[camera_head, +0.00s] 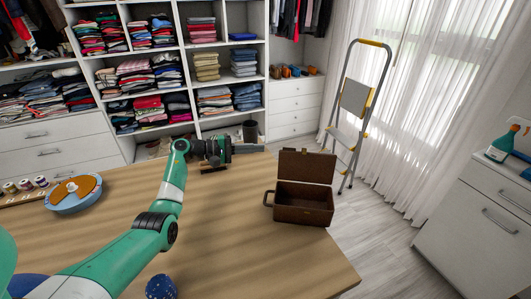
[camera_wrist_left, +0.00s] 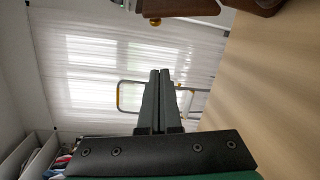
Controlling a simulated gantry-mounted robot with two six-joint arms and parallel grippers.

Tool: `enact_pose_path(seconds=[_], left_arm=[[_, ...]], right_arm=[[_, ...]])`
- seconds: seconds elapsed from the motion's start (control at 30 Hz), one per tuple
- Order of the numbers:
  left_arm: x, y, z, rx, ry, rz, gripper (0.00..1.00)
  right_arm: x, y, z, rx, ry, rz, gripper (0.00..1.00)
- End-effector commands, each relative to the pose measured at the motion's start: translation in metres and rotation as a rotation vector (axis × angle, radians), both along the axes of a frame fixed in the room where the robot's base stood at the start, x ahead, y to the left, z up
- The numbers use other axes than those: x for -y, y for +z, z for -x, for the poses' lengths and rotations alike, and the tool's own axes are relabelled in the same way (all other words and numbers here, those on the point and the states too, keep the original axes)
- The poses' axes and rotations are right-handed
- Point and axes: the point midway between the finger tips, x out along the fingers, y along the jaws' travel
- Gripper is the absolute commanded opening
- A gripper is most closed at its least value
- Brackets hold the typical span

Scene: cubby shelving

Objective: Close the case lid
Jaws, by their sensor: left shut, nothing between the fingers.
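The brown case (camera_head: 303,208) stands on the right part of the wooden table, its handle on its left side. Its lid (camera_head: 307,166) is open and stands nearly upright at the back, and the inside shows dark. My left gripper (camera_head: 258,148) is shut and empty, pointing right, to the left of and behind the lid and apart from it. In the left wrist view the shut fingers (camera_wrist_left: 160,75) point toward the window, and part of the brown case (camera_wrist_left: 258,5) shows at the top right. My right gripper is in neither view.
The wooden table (camera_head: 235,240) is clear around the case. A blue and orange round object (camera_head: 74,193) lies at the far left, and a dark blue speckled object (camera_head: 160,287) at the front. A stepladder (camera_head: 355,105) and shelving (camera_head: 215,60) stand beyond the table.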

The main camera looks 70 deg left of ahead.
Motion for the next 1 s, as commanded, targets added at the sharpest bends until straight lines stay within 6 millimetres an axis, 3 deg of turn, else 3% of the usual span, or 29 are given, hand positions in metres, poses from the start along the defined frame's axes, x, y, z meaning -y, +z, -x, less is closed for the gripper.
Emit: enact_pose_path(seconds=[0.4, 1.0], left_arm=[[0.013, -0.011, -0.076, 0.002, -0.003, 0.001, 0.00], [0.046, 0.002, -0.058, 0.002, 0.000, 0.001, 0.00]], right_arm=[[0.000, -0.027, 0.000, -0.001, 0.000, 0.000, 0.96], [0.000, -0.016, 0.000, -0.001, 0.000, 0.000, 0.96]])
